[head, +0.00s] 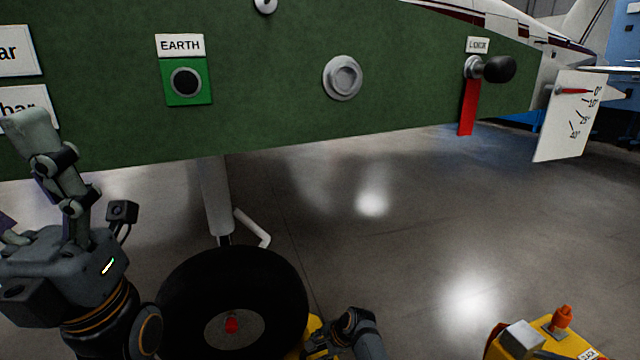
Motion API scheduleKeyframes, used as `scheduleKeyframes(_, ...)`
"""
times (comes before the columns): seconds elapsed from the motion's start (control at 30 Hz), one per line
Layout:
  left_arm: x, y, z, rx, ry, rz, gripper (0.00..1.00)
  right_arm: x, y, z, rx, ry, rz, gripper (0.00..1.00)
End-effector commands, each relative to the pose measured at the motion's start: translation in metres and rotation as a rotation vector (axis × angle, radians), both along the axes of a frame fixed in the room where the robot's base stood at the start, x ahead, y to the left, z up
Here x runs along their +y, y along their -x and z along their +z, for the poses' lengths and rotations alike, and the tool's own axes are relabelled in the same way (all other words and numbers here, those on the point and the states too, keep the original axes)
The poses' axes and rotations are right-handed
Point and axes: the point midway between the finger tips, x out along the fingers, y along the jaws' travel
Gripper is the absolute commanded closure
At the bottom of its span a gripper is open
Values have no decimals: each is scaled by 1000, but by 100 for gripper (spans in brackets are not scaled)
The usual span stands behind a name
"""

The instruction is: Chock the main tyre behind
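The main tyre (270,275) is black with a grey hub and a red centre, standing on the floor below the green panel at the end of a pale leg (216,195). A yellow piece (313,326), perhaps a chock, shows at the tyre's right side, mostly hidden and cut by the bottom edge. My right gripper (322,346) is low beside the tyre, at the yellow piece; whether its fingers hold it is unclear. My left gripper (35,180) is raised at the left, in front of the panel, with nothing visible in it; its finger opening is unclear.
The green panel (260,110) spans the top, with an EARTH socket (186,82), a round grey fitting (343,77), a black knob with a red tag (468,106) and a white scale plate (570,115). A yellow unit (552,344) with an orange knob stands bottom right. Floor between is clear.

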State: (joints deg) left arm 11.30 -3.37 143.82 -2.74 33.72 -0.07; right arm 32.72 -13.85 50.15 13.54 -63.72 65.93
Motion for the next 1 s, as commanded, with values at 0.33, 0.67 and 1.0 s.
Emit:
scheduleKeyframes(0.33,0,0,6,1,0,0,26,0,0,0,0,0,0,57)
scheduleKeyframes(0.67,0,0,12,0,-1,0,26,0,1,1,2,1,0,57)
scheduleKeyframes(1.0,0,0,12,0,-1,0,26,0,0,0,1,0,0,74)
